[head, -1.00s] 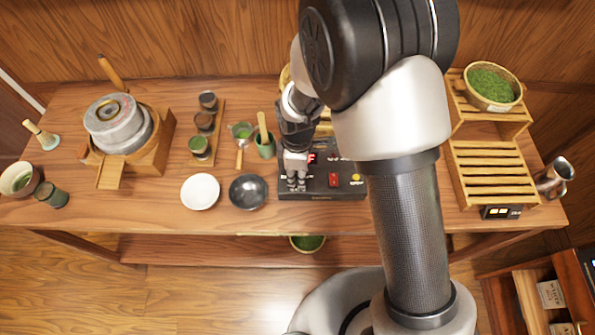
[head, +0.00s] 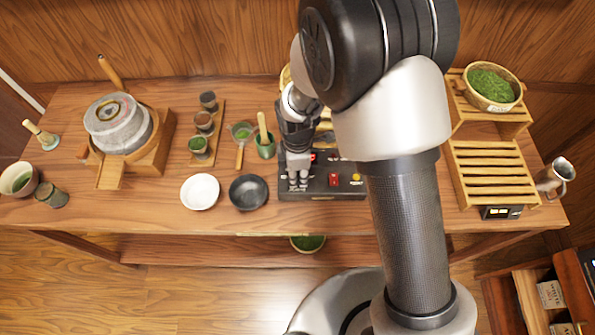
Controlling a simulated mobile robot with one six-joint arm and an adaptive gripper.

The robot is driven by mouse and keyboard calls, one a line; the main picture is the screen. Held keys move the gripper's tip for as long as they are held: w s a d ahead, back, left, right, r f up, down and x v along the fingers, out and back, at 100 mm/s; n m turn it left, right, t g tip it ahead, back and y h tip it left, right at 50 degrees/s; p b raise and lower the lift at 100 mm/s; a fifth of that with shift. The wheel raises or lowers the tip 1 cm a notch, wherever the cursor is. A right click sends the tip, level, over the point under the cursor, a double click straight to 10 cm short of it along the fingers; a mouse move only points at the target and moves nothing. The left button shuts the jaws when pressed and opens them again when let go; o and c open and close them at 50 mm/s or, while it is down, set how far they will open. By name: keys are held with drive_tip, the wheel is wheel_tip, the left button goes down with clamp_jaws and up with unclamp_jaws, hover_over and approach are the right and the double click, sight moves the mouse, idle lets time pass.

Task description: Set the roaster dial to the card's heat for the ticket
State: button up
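The roaster is a dark control box (head: 322,190) near the middle of the table's front part. No readable ticket shows. Cards (head: 551,293) stand at the lower right, their text too small to read.
A white bowl (head: 200,192) and a black bowl (head: 248,192) stand just left of the box. A stone mill (head: 118,125) is further left. A slatted wooden rack (head: 490,168) with a leaf basket (head: 492,87) stands right. My arm hides the table between.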

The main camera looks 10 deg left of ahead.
sight(298, 176)
drive_tip(key=o, duration=0.4)
drive_tip(key=shift+o, duration=0.2)
wheel_tip(298, 176, up, 12)
idle(0.5)
drive_tip(key=shift+r, duration=0.1)
drive_tip(key=d+r+m+t, duration=0.1)
drive_tip(key=d+r+m, duration=0.5)
drive_tip(key=d+r, duration=0.25)
drive_tip(key=s+d+r+m+t+b, duration=0.1)
drive_tip(key=s+d+r+m, duration=0.3)
drive_tip(key=s+d+m, duration=0.3)
drive_tip(key=s+d+r+m+t+b, duration=0.1)
drive_tip(key=s+d+r+m+t, duration=0.1)
drive_tip(key=s+d+r+m, duration=0.2)
drive_tip(key=s+d+m, duration=0.3)
drive_tip(key=d+m, duration=0.1)
drive_tip(key=shift+s+d+m+t, duration=0.15)
drive_tip(key=shift+s+m+t, duration=0.15)
drive_tip(key=shift+s+m, duration=0.1)
